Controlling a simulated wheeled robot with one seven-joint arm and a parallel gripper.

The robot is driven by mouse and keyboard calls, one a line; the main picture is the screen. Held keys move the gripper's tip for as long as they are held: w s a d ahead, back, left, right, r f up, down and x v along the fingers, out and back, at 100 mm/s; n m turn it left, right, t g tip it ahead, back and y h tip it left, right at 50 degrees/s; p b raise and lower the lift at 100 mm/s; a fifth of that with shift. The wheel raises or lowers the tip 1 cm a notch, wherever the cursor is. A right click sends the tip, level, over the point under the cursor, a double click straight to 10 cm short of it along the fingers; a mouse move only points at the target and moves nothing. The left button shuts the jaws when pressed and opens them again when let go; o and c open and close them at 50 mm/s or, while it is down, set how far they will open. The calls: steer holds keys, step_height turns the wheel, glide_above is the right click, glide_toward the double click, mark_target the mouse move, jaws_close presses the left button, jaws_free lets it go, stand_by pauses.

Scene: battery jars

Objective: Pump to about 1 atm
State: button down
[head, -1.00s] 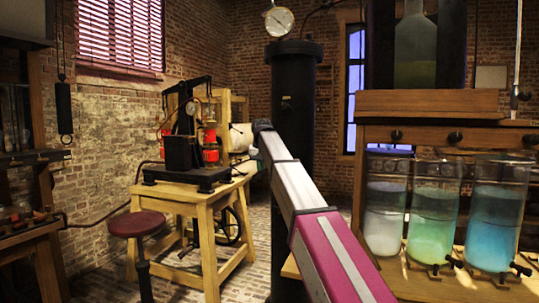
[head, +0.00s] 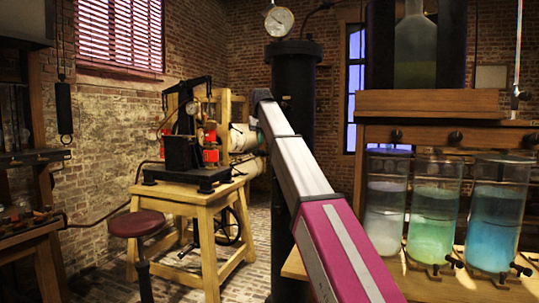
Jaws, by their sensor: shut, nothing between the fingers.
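A black pump-like apparatus (head: 190,150) with a dark beam across its top stands on a wooden table (head: 196,195) at the left. A small round gauge (head: 193,107) sits on it, its reading too small to make out. A larger white dial gauge (head: 279,20) tops a tall black cylinder (head: 295,85) at the centre; its reading cannot be made out either. My arm runs up from the lower right in front of this cylinder, its elbow just left of it. I cannot make out my gripper; a small dark shape by the apparatus's red part is unclear.
A dark red stool (head: 136,223) stands in front of the pump table. Several glass jars (head: 434,210) with pale, green and blue liquid stand on a wooden bench at the right, close to my arm. Brick floor shows between the table and bench.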

mark_target(260, 155)
steer(key=shift+f, duration=0.1)
step_height(260, 155, down, 7)
steer(key=shift+r, duration=3.6)
steer(key=shift+r, duration=2.05)
